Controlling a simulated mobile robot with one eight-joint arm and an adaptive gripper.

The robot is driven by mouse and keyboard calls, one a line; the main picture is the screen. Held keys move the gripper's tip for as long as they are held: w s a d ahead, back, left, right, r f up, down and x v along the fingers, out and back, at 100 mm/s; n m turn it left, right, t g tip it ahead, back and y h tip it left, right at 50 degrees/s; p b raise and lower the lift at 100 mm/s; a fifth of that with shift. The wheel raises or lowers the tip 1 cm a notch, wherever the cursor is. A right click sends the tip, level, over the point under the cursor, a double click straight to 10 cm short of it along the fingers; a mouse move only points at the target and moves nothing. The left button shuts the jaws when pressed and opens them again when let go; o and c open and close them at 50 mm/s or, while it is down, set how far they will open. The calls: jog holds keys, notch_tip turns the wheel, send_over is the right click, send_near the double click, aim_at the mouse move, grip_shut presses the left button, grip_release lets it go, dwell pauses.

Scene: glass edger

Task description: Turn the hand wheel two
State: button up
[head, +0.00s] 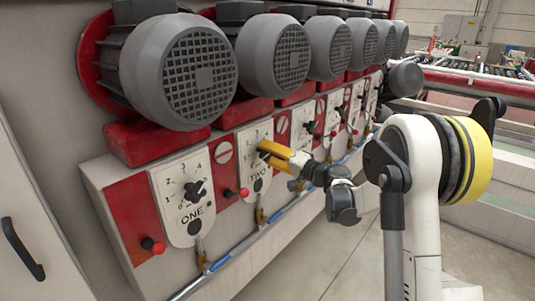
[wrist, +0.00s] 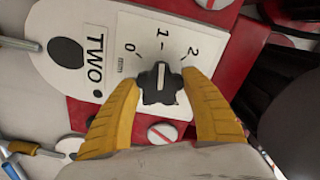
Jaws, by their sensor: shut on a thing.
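Hand wheel two is a small black lobed knob (wrist: 158,84) on the white plate marked TWO (wrist: 75,25). A white line on the knob points roughly toward the 1 in the wrist view.
Plate ONE (head: 184,205) with its black knob (head: 194,191) is to the left. Red-tipped levers (head: 243,192) stick out between plates. Large grey motors (head: 192,75) overhang the row. A blue-grey pipe (head: 230,258) runs below. Open floor (head: 310,265) lies in front.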

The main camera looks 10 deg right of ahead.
dwell(0.4)
jog(key=o, duration=1.2)
jog(key=shift+c, duration=0.2)
jog(key=v, duration=1.2)
